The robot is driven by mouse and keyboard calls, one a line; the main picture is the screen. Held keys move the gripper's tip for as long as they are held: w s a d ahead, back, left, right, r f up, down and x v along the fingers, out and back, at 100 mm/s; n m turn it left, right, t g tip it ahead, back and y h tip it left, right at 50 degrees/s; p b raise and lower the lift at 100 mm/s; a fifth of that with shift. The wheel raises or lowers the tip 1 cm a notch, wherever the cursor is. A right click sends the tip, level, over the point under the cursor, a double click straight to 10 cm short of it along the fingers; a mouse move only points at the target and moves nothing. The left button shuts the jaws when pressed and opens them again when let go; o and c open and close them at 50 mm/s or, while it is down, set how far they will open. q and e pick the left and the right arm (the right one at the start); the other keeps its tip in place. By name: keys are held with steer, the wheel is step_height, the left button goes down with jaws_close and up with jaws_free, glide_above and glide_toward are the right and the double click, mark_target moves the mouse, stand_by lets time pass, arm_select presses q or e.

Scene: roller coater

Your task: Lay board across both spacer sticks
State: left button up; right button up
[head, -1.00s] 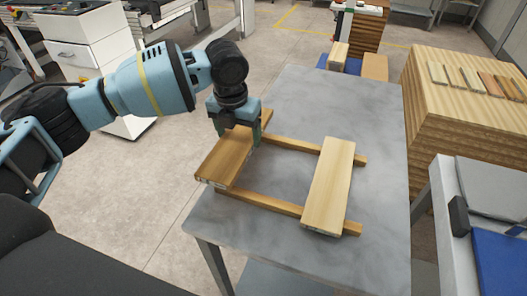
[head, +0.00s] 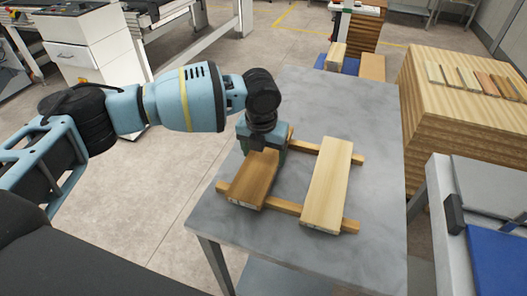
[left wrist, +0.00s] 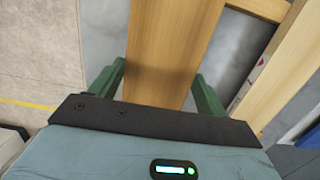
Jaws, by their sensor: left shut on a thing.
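A brown board (head: 252,182) is held by my left gripper (head: 264,142) at its far end, above the left part of the two spacer sticks. In the left wrist view the board (left wrist: 172,45) runs between the green fingers of my left gripper (left wrist: 158,82). The near spacer stick (head: 285,207) shows left and right of the board; the far spacer stick (head: 303,147) is partly hidden by my gripper. I cannot tell whether the board touches the sticks. A paler board (head: 328,185) lies across both sticks at the right. My right gripper is not in view.
The sticks lie on a grey metal table (head: 345,105). The table's far part is clear. Wooden pieces (head: 372,67) stand beyond its far edge. A wood stack (head: 450,125) with small colour strips stands right, and a blue-panelled machine (head: 490,240) at lower right.

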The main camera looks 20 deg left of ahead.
mark_target(262, 161)
arm_select(q)
steer(key=shift+f, duration=0.1)
steer(key=o, duration=1.2)
step_height(262, 161, up, 12)
steer(key=s, duration=0.1)
steer(key=shift+s, duration=0.25)
